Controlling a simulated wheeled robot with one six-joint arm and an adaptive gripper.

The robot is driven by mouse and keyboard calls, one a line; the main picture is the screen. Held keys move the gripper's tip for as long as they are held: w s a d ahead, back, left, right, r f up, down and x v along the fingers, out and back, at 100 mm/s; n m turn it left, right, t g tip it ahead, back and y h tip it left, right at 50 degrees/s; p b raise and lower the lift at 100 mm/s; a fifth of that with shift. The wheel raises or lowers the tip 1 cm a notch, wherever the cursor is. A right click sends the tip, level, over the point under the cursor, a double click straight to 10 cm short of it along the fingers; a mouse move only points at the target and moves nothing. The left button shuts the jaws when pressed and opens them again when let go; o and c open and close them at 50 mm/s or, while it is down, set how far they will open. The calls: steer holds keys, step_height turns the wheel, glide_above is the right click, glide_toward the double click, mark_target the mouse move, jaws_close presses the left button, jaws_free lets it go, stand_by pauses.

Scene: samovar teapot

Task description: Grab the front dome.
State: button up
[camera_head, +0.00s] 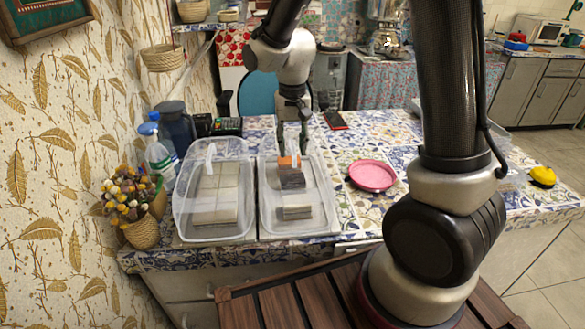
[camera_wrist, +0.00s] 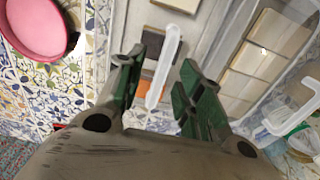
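Two clear plastic domes stand side by side on the tiled counter. The right dome (camera_head: 327,212) covers an orange and brown piece and other blocks. The left dome (camera_head: 181,205) covers pale and brown blocks. My gripper (camera_head: 293,140) points down over the back part of the right dome. In the wrist view my gripper (camera_wrist: 159,72) is open, and a whitish bar handle (camera_wrist: 166,62) lies in the gap between its green-padded fingers. Whether the fingers touch the handle I cannot tell. The other dome's handle (camera_wrist: 296,108) shows at the right edge of the wrist view.
A pink round dish (camera_head: 372,176) sits right of the domes. A dark phone (camera_head: 335,120) lies behind it. Bottles (camera_head: 160,158) and a dried-flower basket (camera_head: 142,232) crowd the left by the wall. A yellow object (camera_head: 543,175) is far right.

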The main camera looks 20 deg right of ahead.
steer(key=shift+f, duration=0.1)
steer(key=shift+c, duration=0.2)
jaws_close()
